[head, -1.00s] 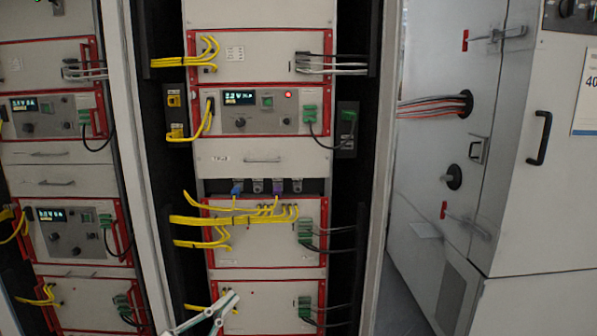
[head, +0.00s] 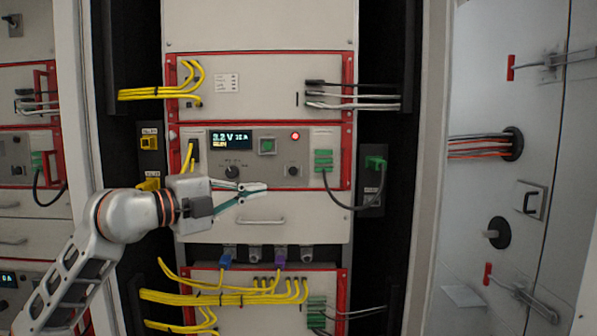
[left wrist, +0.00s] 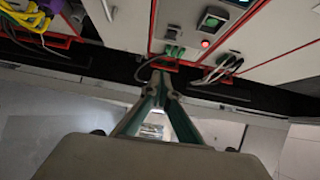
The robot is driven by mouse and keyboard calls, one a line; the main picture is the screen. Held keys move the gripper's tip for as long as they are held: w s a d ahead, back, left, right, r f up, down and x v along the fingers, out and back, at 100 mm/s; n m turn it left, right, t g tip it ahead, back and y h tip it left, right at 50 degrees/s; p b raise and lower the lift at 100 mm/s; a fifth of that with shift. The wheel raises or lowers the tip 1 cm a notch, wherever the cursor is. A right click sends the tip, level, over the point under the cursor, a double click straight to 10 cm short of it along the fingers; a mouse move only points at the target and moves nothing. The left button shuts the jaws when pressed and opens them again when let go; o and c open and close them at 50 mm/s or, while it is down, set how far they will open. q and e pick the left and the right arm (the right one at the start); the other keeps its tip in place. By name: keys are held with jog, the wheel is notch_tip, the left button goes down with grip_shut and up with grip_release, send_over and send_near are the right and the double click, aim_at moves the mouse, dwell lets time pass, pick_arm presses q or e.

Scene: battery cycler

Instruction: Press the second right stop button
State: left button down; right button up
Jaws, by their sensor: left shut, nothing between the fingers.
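A small round red button (head: 295,136), lit, sits on the front panel of the middle rack's cycler unit, right of its display (head: 231,140) and a green square button (head: 267,146). The red button also shows in the left wrist view (left wrist: 206,43). My left gripper (head: 264,187) reaches in from the left with its fingers together and empty. In the head view its tips appear below and left of the red button, over the unit's lower edge. I cannot tell how far the tips are from the panel. My right gripper is not in view.
Yellow cables (head: 215,297) and a black cable (head: 350,207) hang near the unit. A drawer handle (head: 260,221) lies below it. Another rack (head: 20,215) stands at the left, and a grey cabinet (head: 470,220) with red-tipped handles stands at the right.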

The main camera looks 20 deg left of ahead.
pick_arm(q)
jog(key=shift+w+a+r+t+y, duration=0.35)
jog(key=shift+a+r, duration=0.25)
jog(key=shift+r, duration=0.2)
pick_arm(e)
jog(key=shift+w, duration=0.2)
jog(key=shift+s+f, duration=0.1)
pick_arm(q)
jog(key=p, duration=0.2)
send_near(297, 171)
jog(key=d, duration=0.4)
jog(key=w, duration=0.2)
jog(key=w+p, duration=0.1)
jog(key=w, duration=0.1)
jog(key=shift+a+r, duration=0.15)
jog(key=shift+a, duration=0.1)
jog(key=shift+w+a, duration=0.2)
jog(key=shift+w, duration=0.35)
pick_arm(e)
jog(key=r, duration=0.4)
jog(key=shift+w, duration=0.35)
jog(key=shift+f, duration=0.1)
